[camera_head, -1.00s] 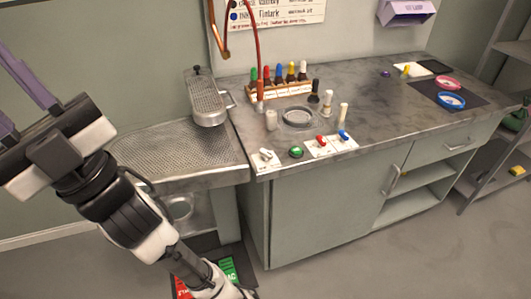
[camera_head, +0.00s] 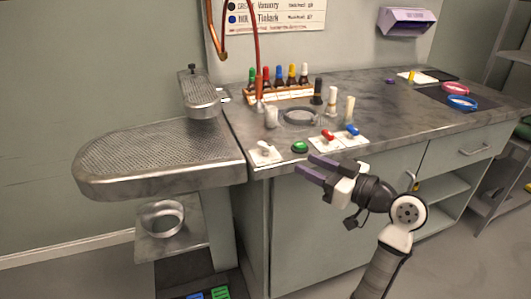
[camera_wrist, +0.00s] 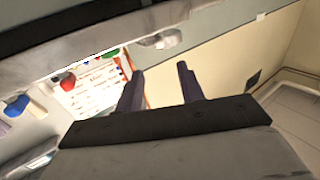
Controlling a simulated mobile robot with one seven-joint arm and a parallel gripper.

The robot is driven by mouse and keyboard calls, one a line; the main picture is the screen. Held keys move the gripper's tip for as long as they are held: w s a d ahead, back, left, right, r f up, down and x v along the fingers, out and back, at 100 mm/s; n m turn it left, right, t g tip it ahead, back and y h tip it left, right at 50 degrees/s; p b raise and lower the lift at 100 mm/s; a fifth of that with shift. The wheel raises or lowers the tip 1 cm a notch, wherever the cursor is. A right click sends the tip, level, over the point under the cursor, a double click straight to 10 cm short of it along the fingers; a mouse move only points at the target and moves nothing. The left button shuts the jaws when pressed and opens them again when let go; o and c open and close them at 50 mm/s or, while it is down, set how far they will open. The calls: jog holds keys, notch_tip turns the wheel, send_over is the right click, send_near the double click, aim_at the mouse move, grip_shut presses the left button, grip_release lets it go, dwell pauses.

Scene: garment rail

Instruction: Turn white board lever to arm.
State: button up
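The white lever (camera_head: 264,147) sits on its white board (camera_head: 266,157) at the counter's front left corner. It also shows in the wrist view (camera_wrist: 164,41), beyond my fingertips. My gripper (camera_head: 305,163) is at the counter's front edge, to the right of and apart from the lever. Its two purple fingers are spread with nothing between them, and they point left towards the lever's side. In the wrist view the open fingers (camera_wrist: 158,70) show a clear gap.
A red lever (camera_head: 327,135) and a blue lever (camera_head: 352,130) stand on white boards farther right. A grey perforated ironing surface (camera_head: 150,155) lies left. Several bottles stand in a rack (camera_head: 280,94) behind.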

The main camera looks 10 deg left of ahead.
aim_at(272, 148)
jog(key=p+x, duration=0.1)
jog(key=x, duration=1.2)
jog(key=shift+w+a+p, duration=0.15)
jog(key=shift+a+p, duration=0.15)
jog(key=shift+p, duration=0.05)
jog(key=shift+r, duration=0.1)
grip_shut()
